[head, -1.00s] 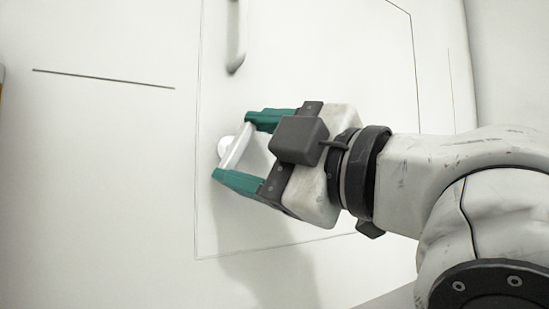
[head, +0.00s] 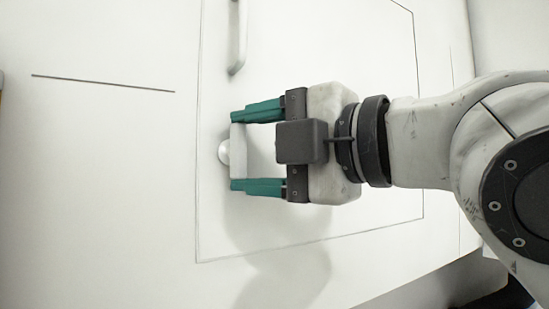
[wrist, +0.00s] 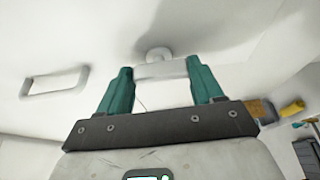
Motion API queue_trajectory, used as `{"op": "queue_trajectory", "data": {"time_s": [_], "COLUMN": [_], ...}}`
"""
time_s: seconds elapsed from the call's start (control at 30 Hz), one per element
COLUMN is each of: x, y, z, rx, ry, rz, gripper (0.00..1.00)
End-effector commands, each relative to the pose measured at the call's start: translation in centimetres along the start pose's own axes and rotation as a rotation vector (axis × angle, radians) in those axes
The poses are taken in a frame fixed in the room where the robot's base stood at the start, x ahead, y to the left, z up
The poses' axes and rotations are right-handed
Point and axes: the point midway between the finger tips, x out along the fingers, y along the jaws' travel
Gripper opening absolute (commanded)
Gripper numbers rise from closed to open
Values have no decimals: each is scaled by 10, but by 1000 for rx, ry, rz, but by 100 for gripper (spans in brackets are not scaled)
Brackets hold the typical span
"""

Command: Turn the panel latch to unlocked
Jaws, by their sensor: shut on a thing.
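The panel (head: 330,235) is a white door outlined by thin seams in the head view. Its latch (head: 237,150) is a white bar on a round base near the panel's left seam. The bar now stands about upright in the head view. In the wrist view the latch (wrist: 160,70) lies across between the fingertips, with its round base behind it. My gripper (head: 238,150) has its two green fingers at the two ends of the bar and is shut on it. The wrist view also shows my gripper (wrist: 160,75).
A white handle (head: 238,38) stands out from the panel above the latch; it shows at left in the wrist view (wrist: 54,82). A dark slot (head: 103,83) marks the wall left of the panel. Some yellow and brown things (wrist: 280,109) show at the right of the wrist view.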

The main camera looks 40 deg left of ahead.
Motion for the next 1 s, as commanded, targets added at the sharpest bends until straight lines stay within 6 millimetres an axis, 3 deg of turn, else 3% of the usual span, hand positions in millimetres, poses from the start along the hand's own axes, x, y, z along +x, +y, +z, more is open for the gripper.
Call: {"op": "queue_trajectory", "data": {"time_s": [0.33,0.37,0.6,0.87,1.0], "x": [-2,-2,-1,-2,-14], "y": [-1,-1,0,0,-1], "z": [7,7,4,2,2], "rx": [2,2,1,0,0], "ry": [-15,-15,-8,-4,-5], "rz": [-4,-4,-2,-1,2], "gripper": [35,69,92,92,92]}}
